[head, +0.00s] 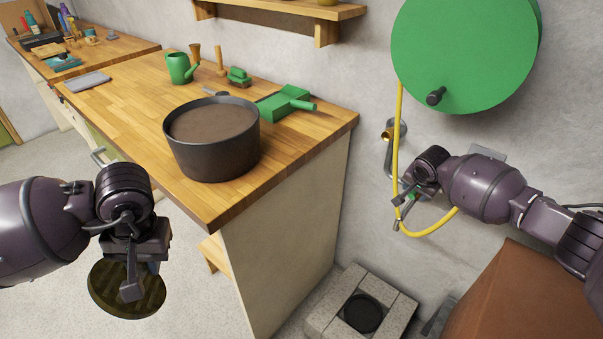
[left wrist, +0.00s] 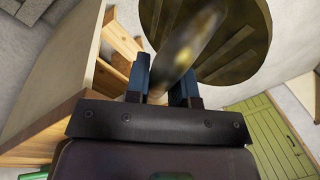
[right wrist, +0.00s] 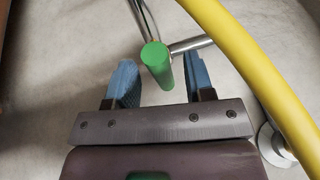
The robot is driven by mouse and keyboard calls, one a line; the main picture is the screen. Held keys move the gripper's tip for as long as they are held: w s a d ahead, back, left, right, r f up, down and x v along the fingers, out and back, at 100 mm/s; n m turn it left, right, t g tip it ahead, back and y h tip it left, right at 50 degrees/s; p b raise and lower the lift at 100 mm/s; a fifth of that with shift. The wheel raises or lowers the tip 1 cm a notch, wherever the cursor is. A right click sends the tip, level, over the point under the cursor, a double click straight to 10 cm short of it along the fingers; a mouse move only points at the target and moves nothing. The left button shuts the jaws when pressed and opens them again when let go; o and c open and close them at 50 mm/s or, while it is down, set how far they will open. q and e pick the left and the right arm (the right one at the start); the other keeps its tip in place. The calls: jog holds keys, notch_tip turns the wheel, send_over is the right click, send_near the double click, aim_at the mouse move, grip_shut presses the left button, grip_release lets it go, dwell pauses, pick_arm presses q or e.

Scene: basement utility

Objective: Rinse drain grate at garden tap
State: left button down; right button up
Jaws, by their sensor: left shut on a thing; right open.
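The drain grate (head: 105,288) is a dark olive round disc hanging below my left gripper (head: 132,285). In the left wrist view the slotted grate (left wrist: 248,45) fills the top, and a blurred rod-like part (left wrist: 188,45) runs up from between the fingers. My left gripper is shut on the grate, clear of the bench. The garden tap (head: 391,132) is a metal pipe on the wall. My right gripper (head: 412,190) is open beside its lower part. In the right wrist view the tap's green handle (right wrist: 157,64) stands between the open fingers, apparently untouched.
A yellow hose (head: 399,110) hangs from a green reel (head: 465,50) past my right gripper. A stone drain surround (head: 332,308) with a dark round opening (head: 362,313) lies below. The wooden bench (head: 300,140) holds a dark pot (head: 213,150). A brown box (head: 520,300) stands at lower right.

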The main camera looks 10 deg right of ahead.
grip_shut()
pick_arm(q)
jog(key=shift+t, duration=0.4)
jog(key=p+v, duration=0.1)
jog(key=v, duration=0.1)
jog(key=a+p+v, duration=0.1)
jog(key=v, duration=0.1)
jog(key=p+v, duration=0.1)
jog(key=v, duration=0.2)
jog(key=shift+w+a+p, duration=0.15)
jog(key=shift+w+p, duration=0.15)
jog(key=shift+p, duration=0.1)
pick_arm(e)
jog(key=shift+d+r+n, duration=0.2)
jog(key=shift+r+n, duration=0.4)
pick_arm(q)
jog(key=shift+r, duration=0.25)
pick_arm(e)
jog(key=shift+s+d+f+n+y, duration=0.2)
jog(key=shift+f+n+y, duration=0.1)
jog(key=shift+y, duration=0.1)
pick_arm(q)
jog(key=shift+r, duration=0.1)
pick_arm(e)
jog(key=shift+s+d+f+n+y, duration=0.2)
jog(key=shift+d+n+y, duration=0.1)
jog(key=shift+n, duration=0.5)
grip_release()
jog(key=shift+s, duration=0.1)
